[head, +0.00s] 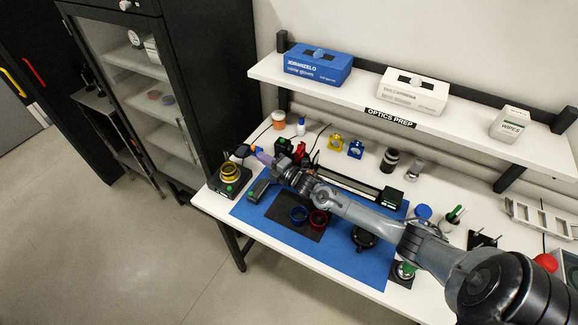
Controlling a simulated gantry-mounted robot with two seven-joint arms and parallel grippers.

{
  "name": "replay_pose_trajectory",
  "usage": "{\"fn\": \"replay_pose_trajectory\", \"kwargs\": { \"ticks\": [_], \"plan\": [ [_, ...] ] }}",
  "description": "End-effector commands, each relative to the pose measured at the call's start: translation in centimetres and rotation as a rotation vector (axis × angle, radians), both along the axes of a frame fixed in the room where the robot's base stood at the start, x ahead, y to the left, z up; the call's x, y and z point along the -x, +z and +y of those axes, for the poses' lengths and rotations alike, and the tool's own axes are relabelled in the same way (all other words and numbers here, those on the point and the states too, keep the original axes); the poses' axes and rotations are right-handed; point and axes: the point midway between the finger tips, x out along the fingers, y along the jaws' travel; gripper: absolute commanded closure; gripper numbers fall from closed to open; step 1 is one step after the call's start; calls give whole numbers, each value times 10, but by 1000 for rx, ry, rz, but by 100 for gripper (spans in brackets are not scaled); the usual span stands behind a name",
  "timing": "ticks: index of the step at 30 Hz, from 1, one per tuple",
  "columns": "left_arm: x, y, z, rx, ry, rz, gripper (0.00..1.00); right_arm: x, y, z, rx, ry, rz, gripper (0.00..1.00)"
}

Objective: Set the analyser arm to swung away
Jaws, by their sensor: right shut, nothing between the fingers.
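My right arm reaches in from the lower right across the bench. Its gripper (262,157) is shut and empty at the back left of the blue mat. A small dark piece with orange and blue parts (243,151) lies just beyond the fingertips; I cannot tell whether they touch. A black stand with a yellow ring (230,172) is at the bench's left end, close to the gripper. I cannot tell for certain which part is the analyser arm; my wrist hides some of this area. My left gripper is not in view.
The blue mat (340,254) holds a dark pad with blue (299,214) and red (319,217) rings. A black rail with an end block (391,198) lies behind my forearm. Small bottles and mounts stand along the back. A shelf (300,83) with boxes overhangs the rear.

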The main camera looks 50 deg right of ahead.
Motion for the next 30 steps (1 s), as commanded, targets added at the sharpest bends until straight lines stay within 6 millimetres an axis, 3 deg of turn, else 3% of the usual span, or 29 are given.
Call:
{"fn": "replay_pose_trajectory", "kwargs": {
  "ticks": [9,19,25,30],
  "plan": [
    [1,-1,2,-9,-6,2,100,57,-1,-12,1,1,3,100],
    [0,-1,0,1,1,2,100,92,0,-20,0,-1,0,100],
    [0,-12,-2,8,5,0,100,82,-7,-6,20,-87,-34,100],
    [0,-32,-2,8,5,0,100,53,-11,31,47,-288,-75,100]
  ]
}}
